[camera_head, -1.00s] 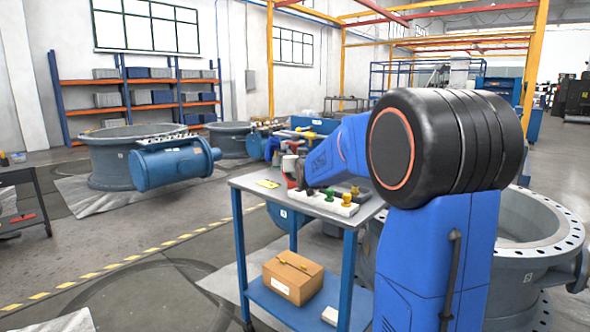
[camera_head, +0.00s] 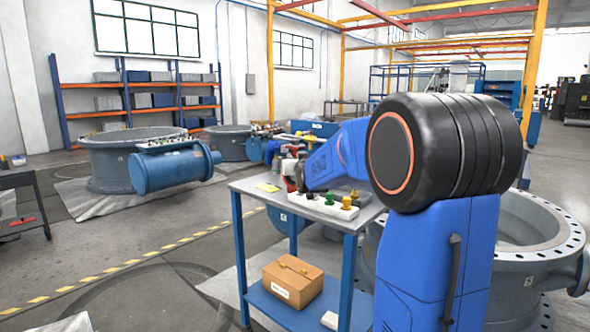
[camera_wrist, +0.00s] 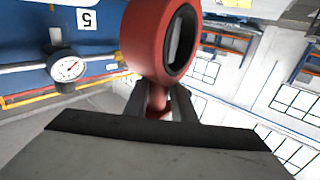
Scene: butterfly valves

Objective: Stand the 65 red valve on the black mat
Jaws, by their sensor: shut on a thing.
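The red valve (camera_wrist: 152,45) is a thick red ring with a black inner lining and a narrow neck, large in the wrist view. My gripper (camera_wrist: 158,100) is shut on the valve's neck. In the head view, the red valve (camera_head: 290,168) is a small patch of red above the worktable, partly hidden by my gripper (camera_head: 299,175). I cannot make out the black mat for sure; a dark patch shows behind the white rack on the table, mostly hidden.
The worktable (camera_head: 250,189) carries a white rack (camera_head: 318,205) with a green valve (camera_head: 329,198) and a yellow valve (camera_head: 346,202), close to my gripper. A cardboard box (camera_head: 293,281) sits on the lower shelf.

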